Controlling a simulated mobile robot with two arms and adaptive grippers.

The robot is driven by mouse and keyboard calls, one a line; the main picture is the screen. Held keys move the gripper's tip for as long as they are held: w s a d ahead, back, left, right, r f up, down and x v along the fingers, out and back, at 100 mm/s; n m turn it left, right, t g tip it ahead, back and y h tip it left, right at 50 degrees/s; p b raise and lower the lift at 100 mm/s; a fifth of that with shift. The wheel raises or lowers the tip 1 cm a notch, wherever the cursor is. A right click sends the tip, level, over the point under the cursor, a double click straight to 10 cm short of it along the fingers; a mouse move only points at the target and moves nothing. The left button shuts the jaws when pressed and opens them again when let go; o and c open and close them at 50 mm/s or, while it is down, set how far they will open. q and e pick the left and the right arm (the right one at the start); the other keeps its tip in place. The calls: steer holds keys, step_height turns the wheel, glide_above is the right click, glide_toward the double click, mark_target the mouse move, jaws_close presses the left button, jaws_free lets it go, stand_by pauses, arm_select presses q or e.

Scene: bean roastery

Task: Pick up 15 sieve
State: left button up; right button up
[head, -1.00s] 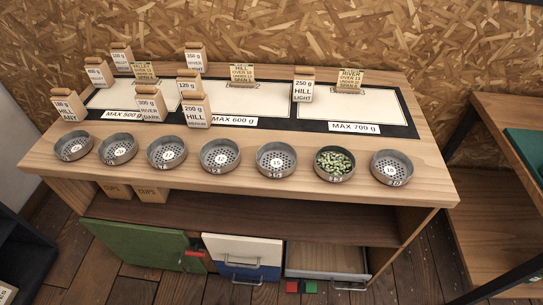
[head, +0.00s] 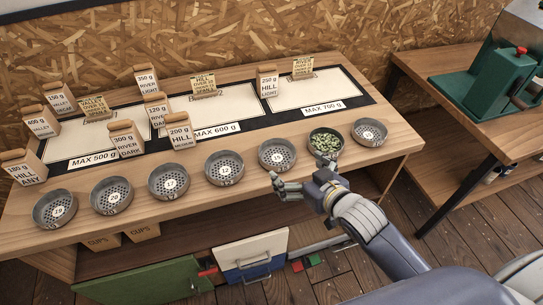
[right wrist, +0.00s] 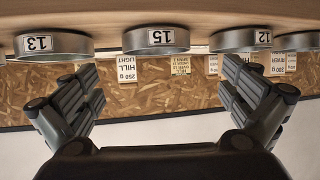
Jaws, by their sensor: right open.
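The 15 sieve (head: 277,155) is a round grey metal sieve with a perforated floor, standing flat and empty near the front edge of the wooden counter. In the right wrist view, which is upside down, its label 15 (right wrist: 157,38) faces me between the fingers. My right gripper (head: 291,184) is open and empty, just in front of the counter edge and apart from the sieve. Its two spread fingers also show in the right wrist view (right wrist: 160,82). My left gripper is not in view.
The 13 sieve (head: 325,142) with green beans stands close on the right, and the 12 sieve (head: 224,168) on the left. Several other sieves continue the row. Labelled bags, such as HILL LIGHT (head: 267,83), stand behind. A green machine (head: 500,80) is on the right-hand table.

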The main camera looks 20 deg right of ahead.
mark_target(279, 160)
steer(key=x, duration=0.4)
steer(key=shift+w+d+r, duration=0.15)
steer(key=shift+w, duration=0.3)
steer(key=shift+p+x, duration=0.35)
steer(key=shift+x, duration=0.4)
steer(key=shift+p+x, duration=0.4)
steer(key=shift+x, duration=2)
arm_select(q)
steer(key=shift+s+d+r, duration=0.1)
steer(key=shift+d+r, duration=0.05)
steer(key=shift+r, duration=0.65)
arm_select(e)
steer(key=shift+s, duration=0.1)
steer(key=c, duration=0.9)
